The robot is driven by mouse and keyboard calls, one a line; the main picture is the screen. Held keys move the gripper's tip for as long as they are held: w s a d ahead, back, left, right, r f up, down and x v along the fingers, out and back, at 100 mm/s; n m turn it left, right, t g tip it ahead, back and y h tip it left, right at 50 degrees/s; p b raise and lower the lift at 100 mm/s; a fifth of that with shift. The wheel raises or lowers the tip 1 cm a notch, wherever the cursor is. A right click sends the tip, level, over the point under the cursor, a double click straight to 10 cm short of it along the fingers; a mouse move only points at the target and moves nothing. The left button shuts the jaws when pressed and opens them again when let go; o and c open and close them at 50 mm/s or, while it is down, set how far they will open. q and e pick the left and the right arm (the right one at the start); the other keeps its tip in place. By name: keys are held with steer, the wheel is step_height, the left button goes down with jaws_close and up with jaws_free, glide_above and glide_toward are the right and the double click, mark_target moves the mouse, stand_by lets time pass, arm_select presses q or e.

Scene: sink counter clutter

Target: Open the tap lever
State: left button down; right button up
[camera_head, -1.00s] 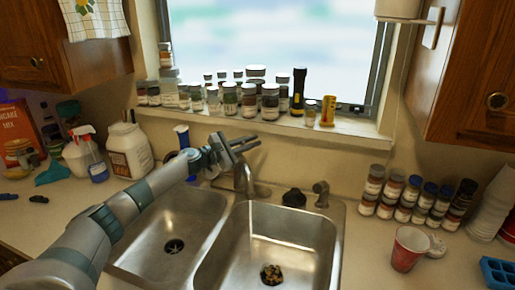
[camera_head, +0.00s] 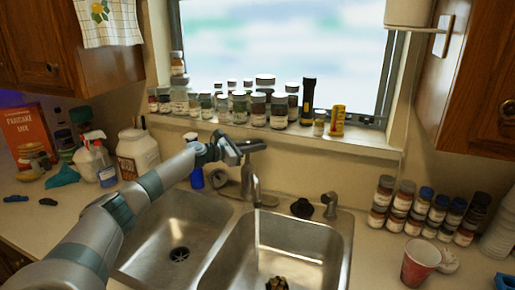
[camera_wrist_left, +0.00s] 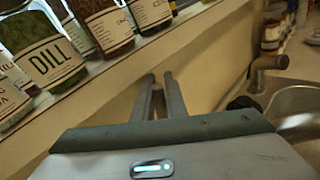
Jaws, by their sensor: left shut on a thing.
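The metal tap (camera_head: 246,180) stands behind the double sink, its spout hanging over the right basin. My left gripper (camera_head: 250,147) is right at the top of the tap, its fingers pointing right. It is shut on the tap lever, which is mostly hidden by the fingers. A faint pale streak shows below the spout; I cannot tell surely whether it is water. In the left wrist view, the gripper's fingers (camera_wrist_left: 158,92) are close together beside the window sill; the lever cannot be made out there. My right gripper is not in view.
More jars (camera_head: 420,208) and a red cup (camera_head: 419,262) stand right of the sink. A white jug (camera_head: 138,152) and spray bottle stand left.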

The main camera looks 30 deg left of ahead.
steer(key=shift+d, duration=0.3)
arm_select(q)
steer(key=c, duration=1.8)
jaws_free()
steer(key=shift+o, duration=0.2)
steer(key=shift+d, duration=0.1)
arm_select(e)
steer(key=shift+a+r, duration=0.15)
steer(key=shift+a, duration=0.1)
